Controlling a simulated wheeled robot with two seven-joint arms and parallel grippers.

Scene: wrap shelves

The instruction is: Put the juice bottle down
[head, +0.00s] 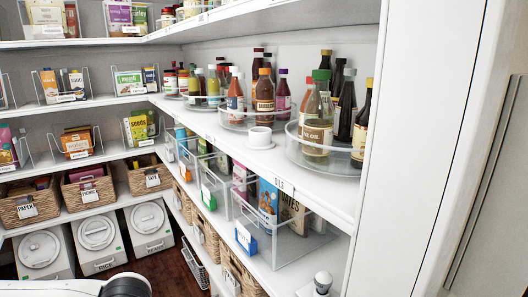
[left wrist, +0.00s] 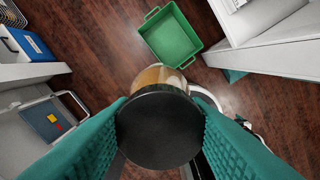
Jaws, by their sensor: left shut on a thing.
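In the left wrist view, the juice bottle (left wrist: 160,77) is seen end-on, with a broad round black end (left wrist: 160,130) towards the camera and amber-tan contents beyond it. My left gripper (left wrist: 160,112) has its two teal ridged fingers pressed on either side of the bottle. It holds the bottle above the dark wooden floor. Neither the bottle nor the left gripper's fingers show in the head view. My right gripper is in neither view.
In the left wrist view, an empty green crate (left wrist: 176,40) stands on the floor beyond the bottle. In the head view, a white shelf (head: 268,160) carries turntables of bottles and a small white cup (head: 260,136). Clear bins, wicker baskets (head: 90,192) and lidded containers (head: 97,233) fill lower levels.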

